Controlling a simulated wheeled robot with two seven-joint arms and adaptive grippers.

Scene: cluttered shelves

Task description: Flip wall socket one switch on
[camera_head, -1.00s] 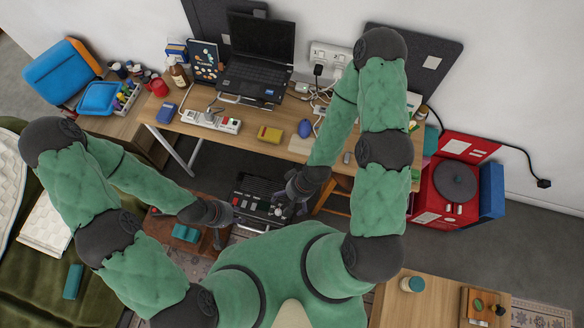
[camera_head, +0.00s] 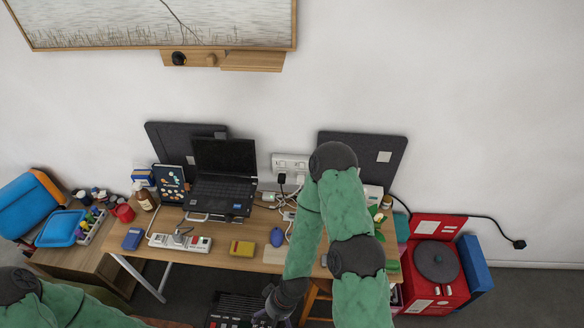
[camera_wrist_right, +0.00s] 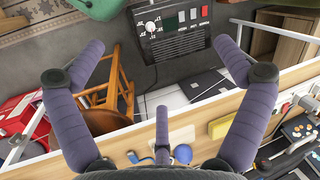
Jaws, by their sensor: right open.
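The white wall socket (camera_head: 290,163) is on the wall behind the desk, right of the laptop. A black plug sits below it with cables running down to the desk; the state of its switches is too small to tell. My right gripper (camera_head: 268,312) is low in front of the desk, well below and away from the socket. In the right wrist view my right gripper (camera_wrist_right: 157,45) has its fingers spread wide with nothing between them. My left gripper is out of view; only part of my left arm shows at the bottom left.
The desk holds a laptop (camera_head: 222,182), a power strip (camera_head: 180,242), a yellow box (camera_head: 242,248) and a blue mouse (camera_head: 277,237). A dark panel (camera_head: 385,157) stands right of the socket. A red record player (camera_head: 436,270) stands at right. A black device (camera_wrist_right: 165,28) and stool (camera_wrist_right: 110,95) are below.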

